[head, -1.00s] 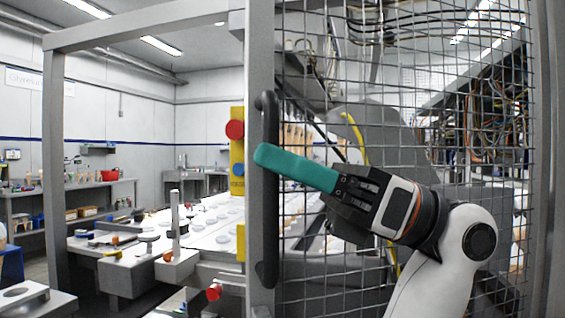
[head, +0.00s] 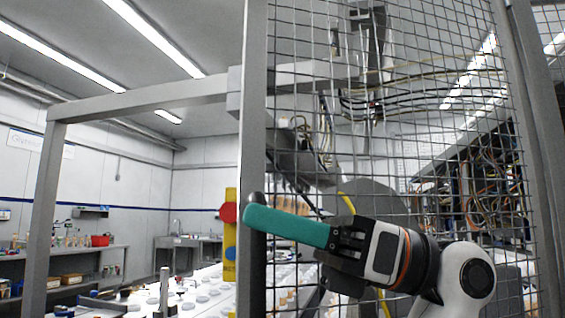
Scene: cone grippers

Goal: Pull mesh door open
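The mesh door (head: 400,150) fills the right half of the head view, with a grey frame post (head: 252,110) along its left edge. It looks shut or nearly so; no clear gap shows. A dark upright handle (head: 257,275) is on that post, its lower part running out of the picture. The tip reaches past the handle's left side. Contact cannot be told, nor whether the fingers are apart. My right gripper is out of view.
A yellow switch box (head: 230,262) with a red knob (head: 227,212) sits just left of the door post. A worktable with white dishes (head: 205,290) stands behind the frame. Cables (head: 485,195) and machinery show behind the mesh. Shelves (head: 70,265) line the far left.

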